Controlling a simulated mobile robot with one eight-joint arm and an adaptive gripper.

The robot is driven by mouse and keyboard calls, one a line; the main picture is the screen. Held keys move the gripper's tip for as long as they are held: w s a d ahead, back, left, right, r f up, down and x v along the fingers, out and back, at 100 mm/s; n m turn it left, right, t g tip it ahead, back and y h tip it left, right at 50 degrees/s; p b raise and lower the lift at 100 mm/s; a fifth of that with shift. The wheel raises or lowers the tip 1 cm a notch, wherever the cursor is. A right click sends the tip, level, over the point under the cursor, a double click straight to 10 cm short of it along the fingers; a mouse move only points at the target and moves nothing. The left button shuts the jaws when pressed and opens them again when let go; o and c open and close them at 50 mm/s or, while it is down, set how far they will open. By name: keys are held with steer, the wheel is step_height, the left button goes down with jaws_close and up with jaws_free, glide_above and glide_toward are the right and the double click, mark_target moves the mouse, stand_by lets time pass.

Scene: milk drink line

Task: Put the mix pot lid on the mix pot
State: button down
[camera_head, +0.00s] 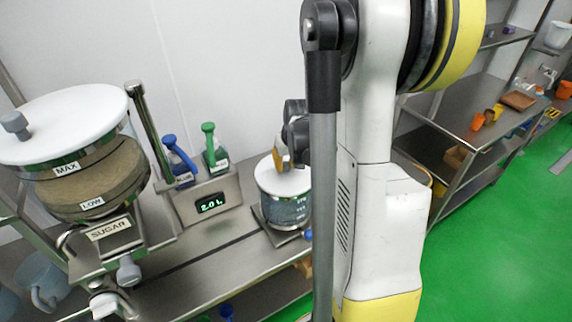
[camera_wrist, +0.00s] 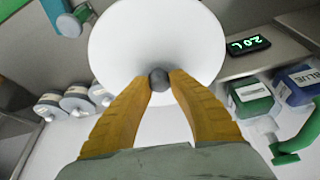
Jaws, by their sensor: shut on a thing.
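The mix pot (camera_head: 288,209) is a clear, marked vessel standing on a small metal plate on the steel counter. The mix pot lid (camera_head: 279,179) is a white disc lying at the pot's top; from this view I cannot tell whether it is fully seated. In the wrist view the white lid (camera_wrist: 158,35) fills the upper middle and hides the pot. My gripper (camera_wrist: 159,80) is shut on the lid's dark round knob (camera_wrist: 159,77), with one orange finger on each side. In the head view my gripper (camera_head: 281,158) is above the lid, partly hidden behind my arm.
A display (camera_head: 211,203) reading 2.0 L stands left of the pot. Behind it are a blue jug (camera_head: 180,166) and a green jug (camera_head: 214,152). A large sugar dispenser (camera_head: 85,178) stands at the left. Shelves (camera_head: 470,125) are at the right.

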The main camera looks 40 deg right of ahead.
steer(key=shift+f, duration=0.15)
steer(key=c, duration=1.3)
jaws_free()
steer(key=shift+r, duration=0.3)
steer(key=p+v, duration=0.2)
steer(key=v, duration=1)
steer(key=s+a+r+n+t, duration=0.1)
steer(key=s+a, duration=0.1)
steer(key=a, duration=0.7)
steer(key=s+a+r+n+t+y, duration=0.1)
steer(key=s+a+r+n, duration=0.1)
steer(key=a, duration=0.7)
steer(key=s+a+r+n+t, duration=0.1)
steer(key=s+a+r, duration=0.1)
steer(key=a, duration=0.7)
steer(key=shift+s+a+n+y, duration=0.2)
steer(key=shift+s+n+y, duration=0.15)
steer(key=shift+s, duration=0.35)
